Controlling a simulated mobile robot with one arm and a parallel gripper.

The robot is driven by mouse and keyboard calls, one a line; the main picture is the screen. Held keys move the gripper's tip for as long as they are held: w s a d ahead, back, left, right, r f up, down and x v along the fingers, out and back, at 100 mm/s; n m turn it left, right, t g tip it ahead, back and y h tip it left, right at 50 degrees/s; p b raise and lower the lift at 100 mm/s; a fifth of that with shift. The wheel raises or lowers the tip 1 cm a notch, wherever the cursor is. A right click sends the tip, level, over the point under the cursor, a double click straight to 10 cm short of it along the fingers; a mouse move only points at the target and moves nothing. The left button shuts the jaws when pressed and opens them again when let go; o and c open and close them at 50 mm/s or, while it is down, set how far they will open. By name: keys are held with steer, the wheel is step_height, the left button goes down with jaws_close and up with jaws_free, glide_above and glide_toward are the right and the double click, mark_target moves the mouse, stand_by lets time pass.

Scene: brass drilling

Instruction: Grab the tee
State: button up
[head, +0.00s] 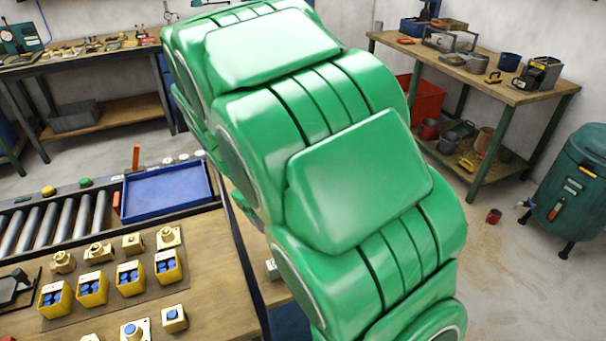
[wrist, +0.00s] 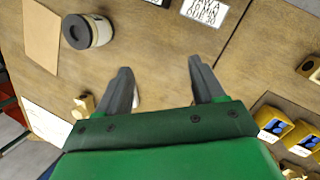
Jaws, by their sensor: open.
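Several small brass fittings sit on a dark mat at the left in the head view, among them one with side stubs (head: 98,251) and one on a square flange (head: 168,237). I cannot tell for sure which is the tee. In the wrist view my gripper (wrist: 160,66) is open and empty over bare wooden table top. A brass piece (wrist: 84,104) lies left of the left finger, and another (wrist: 309,68) is at the right edge. A small pale thing shows partly behind the left finger. My gripper is hidden in the head view.
Yellow bins with blue contents (head: 92,288) stand on the mat. A blue tray (head: 166,190) lies beside a roller conveyor (head: 50,228). The wrist view shows a dark-lidded jar (wrist: 88,31), a cardboard sheet (wrist: 40,38) and a printed label (wrist: 206,11). My green arm covers the head view's middle.

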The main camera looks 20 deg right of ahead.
steer(key=w+r+m+t+y, duration=0.65)
steer(key=w+m+y, duration=0.35)
steer(key=m, duration=1)
steer(key=w+d+r+m+t+h, duration=0.2)
steer(key=w+d+r+m+t, duration=0.15)
steer(key=d+r+m, duration=0.45)
steer(key=w+d+r+m+t+h, duration=0.1)
steer(key=w+d+r+m+t, duration=0.3)
steer(key=d+m, duration=0.65)
steer(key=f, duration=0.8)
steer(key=s+f, duration=0.1)
steer(key=f, duration=0.8)
steer(key=d+f, duration=0.1)
steer(key=f, duration=0.7)
steer(key=shift+s+f, duration=0.2)
steer(key=shift+f, duration=0.05)
steer(key=shift+d+x, duration=0.2)
steer(key=shift+x, duration=3.75)
steer(key=shift+w+r, duration=0.1)
steer(key=shift+r, duration=0.05)
